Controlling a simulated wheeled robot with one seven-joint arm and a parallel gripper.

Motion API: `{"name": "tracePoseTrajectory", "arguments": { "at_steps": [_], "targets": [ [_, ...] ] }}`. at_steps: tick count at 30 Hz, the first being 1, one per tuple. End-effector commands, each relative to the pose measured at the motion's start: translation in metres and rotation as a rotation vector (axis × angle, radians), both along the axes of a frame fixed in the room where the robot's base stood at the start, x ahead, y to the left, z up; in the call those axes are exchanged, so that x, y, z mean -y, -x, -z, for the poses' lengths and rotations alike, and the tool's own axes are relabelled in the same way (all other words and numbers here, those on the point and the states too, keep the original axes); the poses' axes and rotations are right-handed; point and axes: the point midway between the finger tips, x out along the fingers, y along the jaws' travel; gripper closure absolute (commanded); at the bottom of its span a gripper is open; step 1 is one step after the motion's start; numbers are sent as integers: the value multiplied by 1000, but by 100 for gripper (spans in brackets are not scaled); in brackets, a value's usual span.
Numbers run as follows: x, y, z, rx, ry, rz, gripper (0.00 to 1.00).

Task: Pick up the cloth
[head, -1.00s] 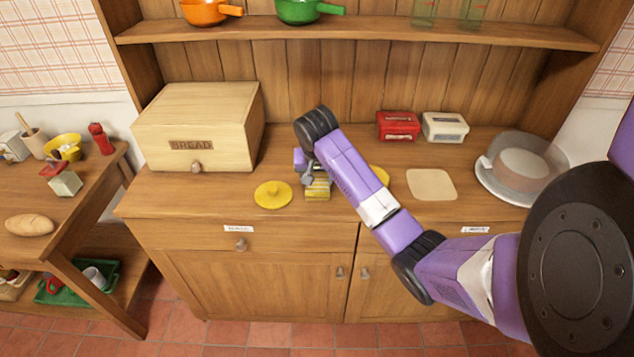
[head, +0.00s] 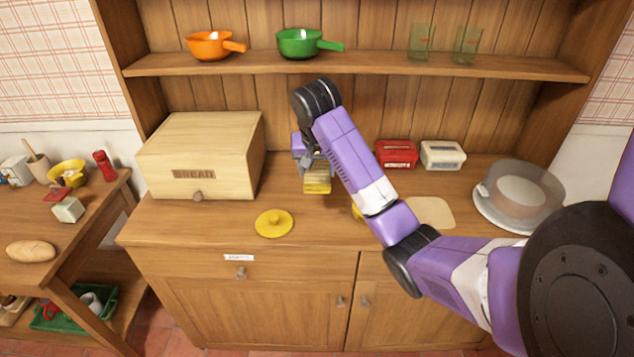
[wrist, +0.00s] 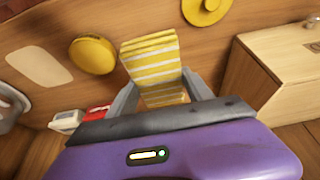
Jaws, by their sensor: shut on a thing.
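The cloth (head: 317,183) is yellow with white stripes and folded. In the wrist view the cloth (wrist: 151,62) stands between the two grey fingers. My gripper (head: 317,166) is shut on the cloth and holds it over the dresser top, between the bread box and the red box. In the wrist view my gripper (wrist: 165,95) shows from behind. My arm hides part of the counter to the right of the cloth.
A yellow lid (head: 274,223) lies in front of the bread box (head: 200,160). A yellow round thing (wrist: 92,55) and a pale board (head: 431,211) lie to the right. Red (head: 396,154) and white (head: 442,155) boxes stand behind. A shelf (head: 370,64) with pans runs above.

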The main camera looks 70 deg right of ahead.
Motion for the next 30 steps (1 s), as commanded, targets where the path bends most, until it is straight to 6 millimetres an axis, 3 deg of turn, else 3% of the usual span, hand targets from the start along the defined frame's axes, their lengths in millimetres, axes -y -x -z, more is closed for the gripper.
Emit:
{"name": "tracePoseTrajectory", "arguments": {
  "at_steps": [1,3,12,29,30],
  "targets": [
    [0,0,-18,0,-1,0,80],
    [0,0,-29,0,-1,0,80],
    [0,0,-63,-1,-1,-1,80],
    [0,0,-71,0,-1,0,80],
    [0,0,-71,0,-1,0,45]
  ]
}}
